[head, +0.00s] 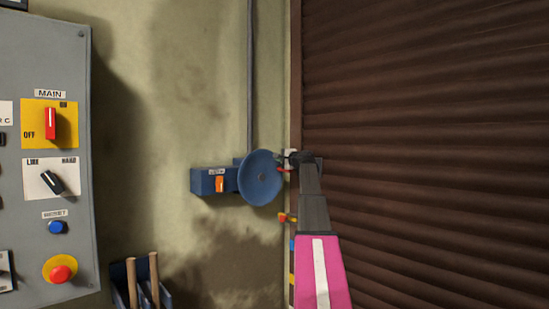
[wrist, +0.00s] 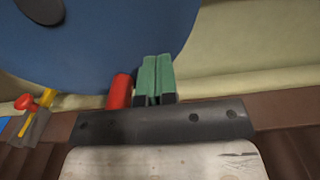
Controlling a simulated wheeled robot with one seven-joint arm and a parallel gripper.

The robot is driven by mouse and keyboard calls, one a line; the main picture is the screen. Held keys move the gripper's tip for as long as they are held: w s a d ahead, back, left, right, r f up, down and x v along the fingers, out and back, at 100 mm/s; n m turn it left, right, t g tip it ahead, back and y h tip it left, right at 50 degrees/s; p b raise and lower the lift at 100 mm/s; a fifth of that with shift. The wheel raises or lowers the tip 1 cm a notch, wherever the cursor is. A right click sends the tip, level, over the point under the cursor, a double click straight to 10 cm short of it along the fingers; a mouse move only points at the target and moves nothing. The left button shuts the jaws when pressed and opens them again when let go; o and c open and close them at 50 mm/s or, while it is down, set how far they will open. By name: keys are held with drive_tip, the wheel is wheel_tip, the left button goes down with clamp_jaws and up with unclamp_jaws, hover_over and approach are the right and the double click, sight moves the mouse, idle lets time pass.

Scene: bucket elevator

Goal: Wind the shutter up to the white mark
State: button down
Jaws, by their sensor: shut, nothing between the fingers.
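The brown slatted shutter (head: 430,150) fills the right side of the head view, and its bottom edge is out of view. A blue handwheel (head: 260,179) is on the wall just left of the shutter's frame. In the wrist view, the blue wheel (wrist: 110,45) fills the upper left, with a red handle (wrist: 120,91) at its edge. My gripper (wrist: 158,78) has its green fingers together and empty, just right of the red handle. I cannot tell whether they touch. A small white patch (head: 290,153) shows at the frame by my gripper; I cannot tell whether it is the mark.
A blue box with an orange lever (head: 219,184) is left of the wheel. A red-and-yellow lever (head: 288,217) sits below it, with blue (head: 292,244) and yellow (head: 291,279) patches lower on the frame. A grey control panel (head: 60,245) stands at far left.

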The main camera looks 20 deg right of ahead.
drive_tip(key=d+f, duration=0.1)
drive_tip(key=f, duration=0.1)
drive_tip(key=d+f, duration=0.1)
drive_tip(key=f, duration=0.1)
drive_tip(key=d+f, duration=0.2)
drive_tip(key=f, duration=0.1)
drive_tip(key=shift+w, duration=0.3)
drive_tip(key=v, duration=1.1)
drive_tip(key=shift+r, duration=0.15)
idle(0.4)
drive_tip(key=s+a+f+n+g, duration=0.2)
drive_tip(key=a+f+g, duration=0.1)
drive_tip(key=a+f, duration=0.75)
drive_tip(key=s+a+f+n+g, duration=0.25)
drive_tip(key=a+f, duration=0.45)
drive_tip(key=f, duration=0.7)
drive_tip(key=s+a+f+n+g, duration=0.15)
drive_tip(key=a+f+g, duration=0.25)
drive_tip(key=a+f, duration=0.7)
drive_tip(key=s+a+f+n+g+h, duration=0.3)
drive_tip(key=s+a+f, duration=0.3)
drive_tip(key=s+f, duration=0.5)
drive_tip(key=s+a+f+n+g+h, duration=0.3)
drive_tip(key=s+a+f+n+g, duration=0.1)
drive_tip(key=s+f, duration=0.8)
drive_tip(key=a+f+n, duration=0.1)
drive_tip(key=a, duration=0.1)
drive_tip(key=shift+s+a+f, duration=0.3)
drive_tip(key=shift+g, duration=0.25)
